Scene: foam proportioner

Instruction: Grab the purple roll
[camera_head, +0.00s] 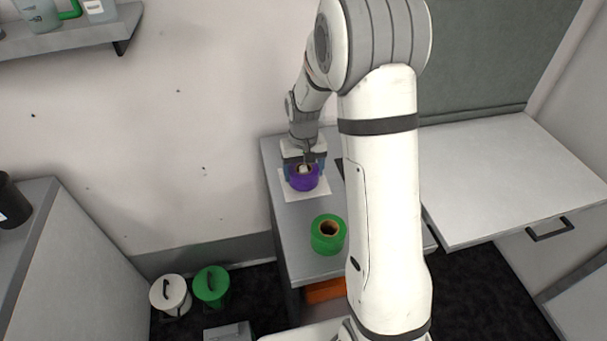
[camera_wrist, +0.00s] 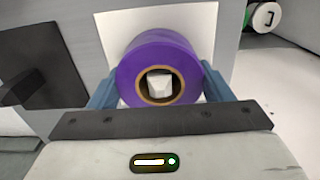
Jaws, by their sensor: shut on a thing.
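The purple roll (camera_head: 304,182) stands upright on a white sheet (camera_head: 318,189) on the grey cabinet top. In the wrist view the purple roll (camera_wrist: 158,52) shows its brown core with a white piece inside it. My gripper (camera_head: 304,172) is over the roll from above. In the wrist view the blue fingers of my gripper (camera_wrist: 158,88) press on its left and right sides, shut on it. The fingertips are partly hidden by the roll and the gripper body. I cannot tell whether the roll is lifted off the sheet.
A green roll (camera_head: 328,234) stands nearer on the same cabinet top (camera_head: 292,224). A light table (camera_head: 500,175) is at the right. A white canister (camera_head: 169,294) and a green canister (camera_head: 211,286) stand on the floor at lower left. A wall shelf (camera_head: 75,36) is at upper left.

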